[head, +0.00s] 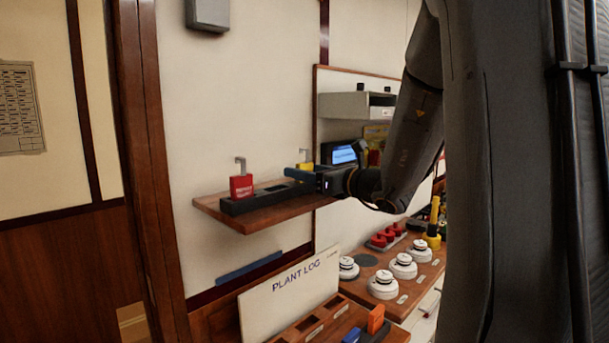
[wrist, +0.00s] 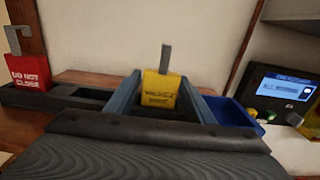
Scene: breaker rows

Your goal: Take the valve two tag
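The yellow tag (wrist: 160,90) has a grey hook on top and small dark lettering, too blurred to read surely. It stands upright over the dark rack (wrist: 68,97) on the wooden shelf. It also shows in the head view (head: 305,168), partly behind my gripper's blue finger. My gripper (wrist: 160,83) reaches in level, with one blue finger on each side of the yellow tag. The fingers look spread, and I cannot make out firm contact with the tag. In the head view my gripper (head: 304,175) is over the right part of the shelf.
A red "DO NOT CLOSE" tag (wrist: 29,71) stands in the rack to the left, also in the head view (head: 241,186). A blue tray (wrist: 236,112) and a lit screen panel (wrist: 280,90) are to the right. Below are the plant log board (head: 290,300) and a bench with round white knobs (head: 403,265).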

